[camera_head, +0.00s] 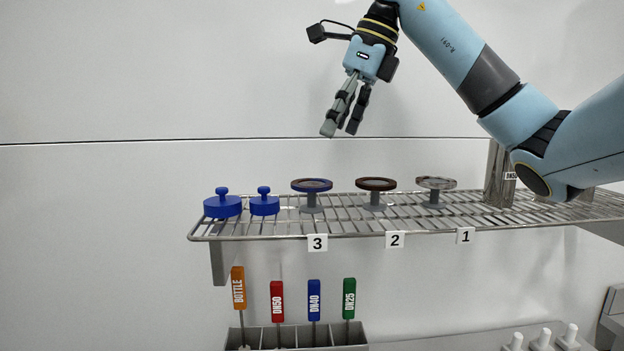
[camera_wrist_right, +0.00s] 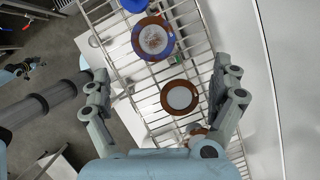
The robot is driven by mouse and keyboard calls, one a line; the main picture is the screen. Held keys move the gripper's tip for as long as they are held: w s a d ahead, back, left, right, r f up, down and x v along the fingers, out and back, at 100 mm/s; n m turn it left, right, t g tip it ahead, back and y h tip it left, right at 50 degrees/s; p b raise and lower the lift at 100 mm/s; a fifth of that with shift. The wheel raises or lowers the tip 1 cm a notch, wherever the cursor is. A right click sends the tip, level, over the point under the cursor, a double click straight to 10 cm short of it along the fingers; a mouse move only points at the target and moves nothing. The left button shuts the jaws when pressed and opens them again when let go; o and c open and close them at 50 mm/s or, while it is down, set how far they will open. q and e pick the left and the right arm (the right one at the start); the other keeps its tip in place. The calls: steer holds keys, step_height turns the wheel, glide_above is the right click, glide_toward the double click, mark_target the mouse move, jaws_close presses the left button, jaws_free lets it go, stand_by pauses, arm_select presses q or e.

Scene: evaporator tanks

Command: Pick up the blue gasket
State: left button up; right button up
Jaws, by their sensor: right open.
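The blue gasket (camera_head: 312,184) is a flat ring lying on top of a small grey stand above label 3 on the wire shelf. In the right wrist view it shows as a blue-edged ring (camera_wrist_right: 152,38) with brown inside. My right gripper (camera_head: 341,131) hangs above the shelf, apart from the gasket, above and a little right of it in the head view. Its fingers are open and empty; in the wrist view they spread on both sides (camera_wrist_right: 161,68). What looks like my left gripper (camera_wrist_right: 36,63) shows small at the left of the wrist view, its jaws unclear.
A brown ring (camera_head: 376,184) and a pale ring (camera_head: 436,183) sit on stands 2 and 1. Two blue knobbed pieces (camera_head: 223,206) (camera_head: 264,204) stand left of the gasket. Coloured-handled tools (camera_head: 277,302) stand in a rack below.

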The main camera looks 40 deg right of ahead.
mark_target(312, 183)
steer(key=x, duration=0.2)
steer(key=shift+a+f+p, duration=0.3)
steer(key=shift+a+f, duration=0.05)
steer(key=shift+w+f, duration=0.1)
steer(key=shift+f, duration=0.2)
steer(key=p+x, duration=0.1)
steer(key=x, duration=0.1)
steer(key=p+x, duration=0.1)
steer(key=x, duration=0.1)
steer(key=shift+a+f+p, duration=0.1)
steer(key=shift+a+p, duration=0.2)
steer(key=shift+a, duration=0.1)
steer(key=shift+w+f, duration=0.25)
steer(key=shift+f, duration=0.2)
steer(key=shift+c, duration=1.4)
steer(key=c, duration=0.6)
